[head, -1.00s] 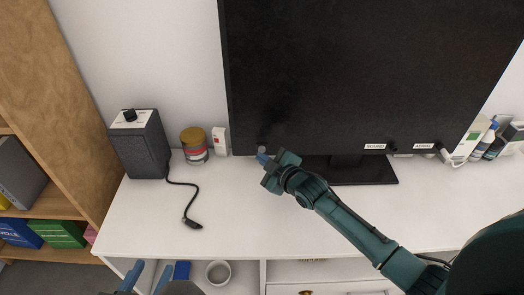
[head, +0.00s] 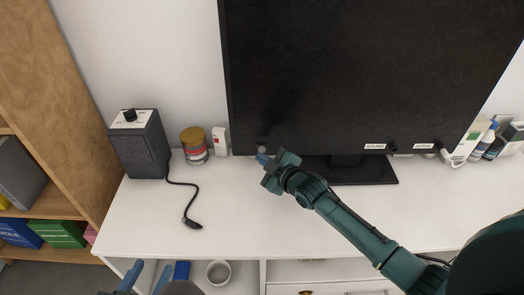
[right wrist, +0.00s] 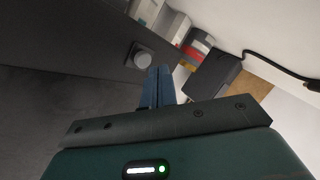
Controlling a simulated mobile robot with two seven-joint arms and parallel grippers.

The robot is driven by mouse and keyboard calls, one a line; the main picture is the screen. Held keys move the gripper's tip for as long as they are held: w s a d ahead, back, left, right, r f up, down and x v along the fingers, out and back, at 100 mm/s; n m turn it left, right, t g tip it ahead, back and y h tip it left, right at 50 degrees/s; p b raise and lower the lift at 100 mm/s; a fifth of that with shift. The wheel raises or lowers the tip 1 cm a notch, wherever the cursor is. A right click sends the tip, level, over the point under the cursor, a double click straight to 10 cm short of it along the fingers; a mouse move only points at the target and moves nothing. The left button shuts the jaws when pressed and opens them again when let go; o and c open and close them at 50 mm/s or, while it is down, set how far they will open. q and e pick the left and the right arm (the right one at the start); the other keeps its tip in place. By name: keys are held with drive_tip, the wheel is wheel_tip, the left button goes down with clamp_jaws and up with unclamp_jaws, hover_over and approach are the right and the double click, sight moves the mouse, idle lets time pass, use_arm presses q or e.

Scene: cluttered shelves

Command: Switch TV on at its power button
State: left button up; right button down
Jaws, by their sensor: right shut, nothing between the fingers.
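The TV (head: 340,80) is a large dark screen standing on the white desk, and its screen is black. A round grey power button (head: 262,149) sits on its lower left edge. The button shows larger in the right wrist view (right wrist: 141,57), left of my fingertips. My right gripper (head: 261,158) is shut and empty, with its blue fingertips just below the button in the head view; I see a small gap between them in the wrist view. My left gripper (head: 147,279) is low at the bottom edge, its two blue fingers apart and empty.
A dark speaker (head: 142,148) with a knob and a black cable (head: 194,200) stands at the left. A tin (head: 194,146) and a white box (head: 220,140) stand left of the TV. Bottles and boxes (head: 483,143) crowd the right. The desk front (head: 240,220) is clear.

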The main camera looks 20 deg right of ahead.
drive_tip(key=shift+w+d, duration=0.1)
drive_tip(key=shift+w, duration=0.3)
idle(0.4)
drive_tip(key=shift+p, duration=0.4)
drive_tip(key=shift+w, duration=0.15)
idle(0.6)
drive_tip(key=shift+w+d, duration=0.1)
drive_tip(key=shift+w, duration=0.1)
idle(0.3)
drive_tip(key=s+a+p, duration=0.2)
drive_tip(key=s+p, duration=0.2)
drive_tip(key=s, duration=0.2)
drive_tip(key=shift+s, duration=0.2)
idle(0.7)
drive_tip(key=shift+p, duration=0.3)
idle(0.3)
